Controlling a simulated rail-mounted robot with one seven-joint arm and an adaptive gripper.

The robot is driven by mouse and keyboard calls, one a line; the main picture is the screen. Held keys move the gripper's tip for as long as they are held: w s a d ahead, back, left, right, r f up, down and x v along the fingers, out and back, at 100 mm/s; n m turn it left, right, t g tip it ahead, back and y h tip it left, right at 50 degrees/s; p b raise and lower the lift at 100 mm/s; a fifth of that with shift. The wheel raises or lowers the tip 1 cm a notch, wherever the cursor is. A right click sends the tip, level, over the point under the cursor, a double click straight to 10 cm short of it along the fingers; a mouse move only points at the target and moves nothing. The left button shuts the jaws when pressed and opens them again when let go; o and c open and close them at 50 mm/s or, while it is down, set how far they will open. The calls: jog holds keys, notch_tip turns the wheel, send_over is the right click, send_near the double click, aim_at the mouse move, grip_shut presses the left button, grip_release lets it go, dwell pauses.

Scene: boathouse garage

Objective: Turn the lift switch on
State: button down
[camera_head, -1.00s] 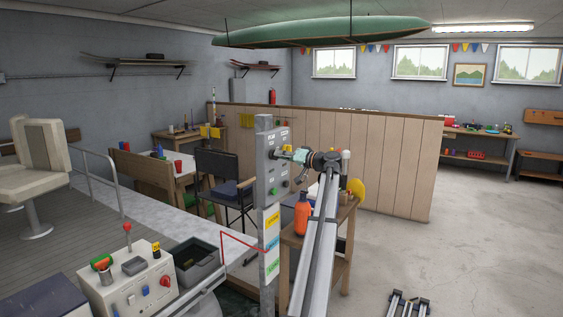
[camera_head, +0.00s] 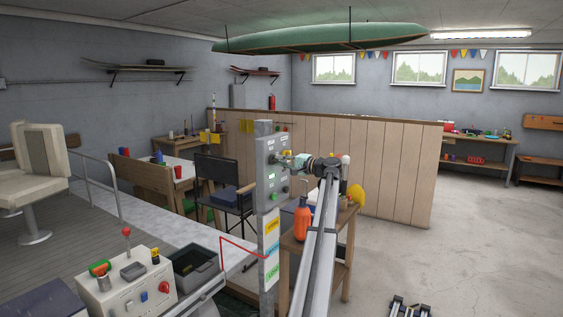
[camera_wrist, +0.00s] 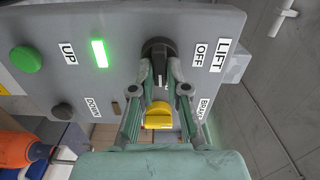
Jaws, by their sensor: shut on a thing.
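The grey control panel (camera_head: 272,170) stands on a post in the head view. It fills the upper part of the wrist view (camera_wrist: 120,22). The lift switch is a black rotary knob (camera_wrist: 158,48), with the labels OFF and LIFT to its right. My gripper (camera_wrist: 161,72) is at the panel with its fingers shut on this black knob. It also shows from the side in the head view (camera_head: 295,160). The fingers hide part of the knob, and I cannot read its exact angle. A rectangular green lamp (camera_wrist: 100,54) beside the knob is lit.
A yellow knob (camera_wrist: 158,115) sits close behind my fingers. A green button (camera_wrist: 26,60) and a dark DOWN button (camera_wrist: 62,111) are on the panel's left. Open floor lies at right.

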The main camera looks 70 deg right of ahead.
jog(key=shift+m, duration=0.5)
jog(key=c, duration=1.2)
grip_release()
jog(key=shift+o, duration=0.2)
jog(key=s+a, duration=0.2)
jog(key=s, duration=0.9)
jog(key=shift+s, duration=0.4)
jog(key=shift+a, duration=0.1)
